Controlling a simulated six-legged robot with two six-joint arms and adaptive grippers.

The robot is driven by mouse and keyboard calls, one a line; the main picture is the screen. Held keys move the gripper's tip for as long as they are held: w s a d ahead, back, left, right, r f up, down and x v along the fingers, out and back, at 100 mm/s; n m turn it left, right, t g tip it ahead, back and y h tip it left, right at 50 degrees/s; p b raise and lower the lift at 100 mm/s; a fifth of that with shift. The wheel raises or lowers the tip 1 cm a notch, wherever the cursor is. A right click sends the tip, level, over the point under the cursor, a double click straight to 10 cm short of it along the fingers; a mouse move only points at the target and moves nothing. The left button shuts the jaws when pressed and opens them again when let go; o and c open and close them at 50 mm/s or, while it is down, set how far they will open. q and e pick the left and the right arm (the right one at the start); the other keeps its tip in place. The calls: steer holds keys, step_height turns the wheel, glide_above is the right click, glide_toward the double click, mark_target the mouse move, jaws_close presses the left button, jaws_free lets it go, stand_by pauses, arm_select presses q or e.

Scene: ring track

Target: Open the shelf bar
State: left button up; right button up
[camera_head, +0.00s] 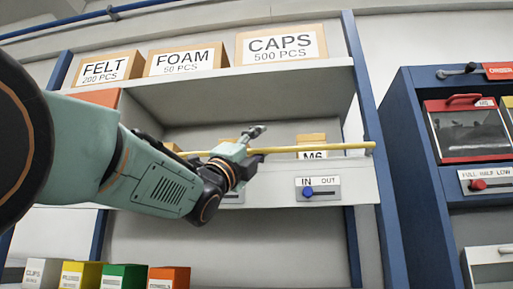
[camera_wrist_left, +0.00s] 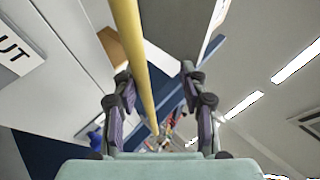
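The yellow shelf bar (camera_head: 325,147) runs across the front of the middle shelf, its right end at the blue upright. My left gripper (camera_head: 257,146) reaches in from the left and is at the bar, its fingers spread above and below it. In the left wrist view the bar (camera_wrist_left: 134,45) passes lengthwise between the two open fingers (camera_wrist_left: 160,98), closer to the left one. I cannot tell whether a finger touches it. My arm hides part of the bar's left side. My right gripper is not in view.
Boxes marked FELT (camera_head: 104,69), FOAM (camera_head: 187,60) and CAPS (camera_head: 281,45) stand on the upper shelf. An M6 box (camera_head: 312,152) sits behind the bar. An IN/OUT switch (camera_head: 318,190) with a blue knob is below. A blue cabinet (camera_head: 415,150) stands right; several colored bins are low left.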

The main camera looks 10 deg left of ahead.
arm_select(q)
steer(key=shift+s+a+f, duration=0.2)
steer(key=shift+s+a, duration=0.1)
steer(key=shift+s, duration=0.2)
steer(key=shift+f, duration=0.1)
steer(key=shift+w+a+f+b, duration=0.1)
steer(key=shift+a+f+b, duration=0.05)
steer(key=shift+f+b, duration=0.3)
steer(key=shift+w+a+f+b, duration=0.1)
steer(key=shift+a+f+b, duration=0.05)
steer(key=shift+f+b, duration=0.3)
step_height(320, 180, down, 6)
steer(key=w+a+b, duration=0.1)
steer(key=a+b, duration=0.1)
steer(key=b, duration=0.3)
steer(key=shift+a+f, duration=0.15)
steer(key=shift+a, duration=0.25)
